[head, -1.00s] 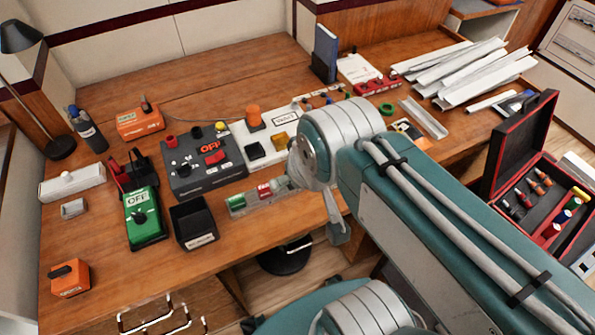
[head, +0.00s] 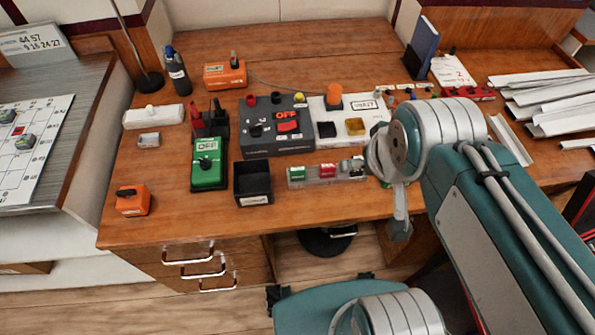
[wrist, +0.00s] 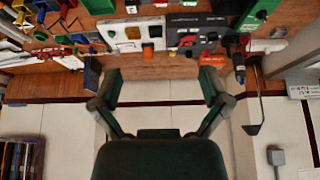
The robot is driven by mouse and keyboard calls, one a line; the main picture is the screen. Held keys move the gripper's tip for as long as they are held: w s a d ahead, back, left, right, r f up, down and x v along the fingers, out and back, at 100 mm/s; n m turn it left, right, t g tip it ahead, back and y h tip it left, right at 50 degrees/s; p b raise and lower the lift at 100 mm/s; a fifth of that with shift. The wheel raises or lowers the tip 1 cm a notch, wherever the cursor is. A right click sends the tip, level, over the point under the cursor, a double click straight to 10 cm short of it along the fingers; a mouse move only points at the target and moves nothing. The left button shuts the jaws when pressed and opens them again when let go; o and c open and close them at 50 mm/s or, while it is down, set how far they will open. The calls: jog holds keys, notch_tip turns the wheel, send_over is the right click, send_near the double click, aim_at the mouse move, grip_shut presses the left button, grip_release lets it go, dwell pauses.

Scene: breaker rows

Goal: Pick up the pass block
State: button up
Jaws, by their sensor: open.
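A small clear tray (head: 345,180) near the front edge of the wooden desk holds a green block (head: 297,173), a red block (head: 327,170) and a grey piece at its right end. The labels on the blocks are too small to read, so I cannot tell which is the pass block. My gripper (wrist: 160,75) is open and empty in the wrist view, with the desk and its devices beyond its fingers. In the head view my arm's end is right of the tray and partly covers that area.
A black open bin (head: 253,195) and a green OFF device (head: 208,165) stand left of the tray. A dark switch box (head: 270,145) and a white panel (head: 345,137) stand behind it. White strips (head: 560,105) lie at right.

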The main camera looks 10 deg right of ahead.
jog(key=shift+o, duration=0.3)
jog(key=g, duration=0.6)
send_over(297, 168)
jog(key=f, duration=2)
jog(key=shift+d+f, duration=0.1)
jog(key=shift+d, duration=0.3)
notch_tip(297, 168, down, 5)
jog(key=shift+f, duration=0.2)
jog(key=f, duration=0.5)
jog(key=shift+a+f, duration=0.3)
jog(key=shift+a, duration=0.1)
jog(key=c, duration=1.2)
